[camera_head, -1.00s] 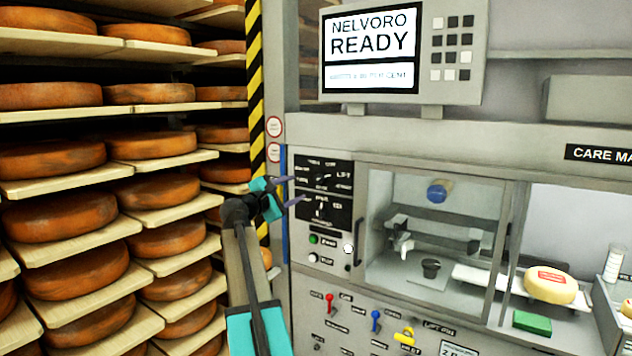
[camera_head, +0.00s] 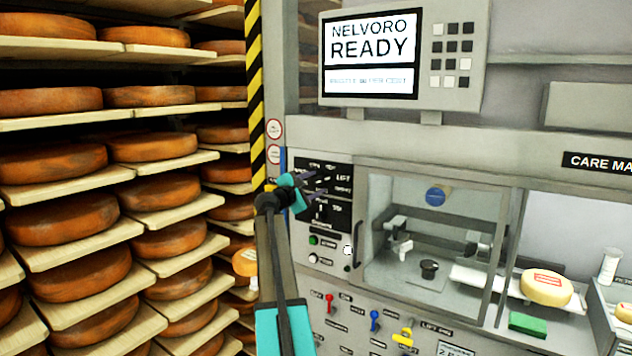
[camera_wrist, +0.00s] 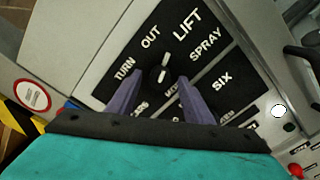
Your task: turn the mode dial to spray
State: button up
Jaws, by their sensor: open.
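The mode dial (camera_wrist: 160,73) is a small dark knob with a white mark on a black panel (camera_wrist: 140,88), in the wrist view. Around it I read TURN, OUT, LIFT and SPRAY; SPRAY (camera_wrist: 206,44) is up and right of the knob. The white mark runs roughly up the picture, toward the gap between OUT and LIFT; its exact setting is unclear. My gripper (camera_wrist: 156,77) is open, with one purple finger on either side just below the knob; contact cannot be told. In the head view my gripper (camera_head: 319,182) is in front of the panel and partly hides it.
A second black panel marked SIX (camera_wrist: 222,80) adjoins the dial's panel. Buttons (camera_head: 313,240) and a dark vertical handle (camera_head: 358,243) are close by. Coloured levers (camera_head: 375,319) sit lower down. Shelves of cheese wheels (camera_head: 66,218) stand left.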

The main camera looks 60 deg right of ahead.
jog(key=shift+d, duration=0.5)
jog(key=shift+c, duration=0.4)
jog(key=c, duration=0.9)
jog(key=shift+c, duration=0.2)
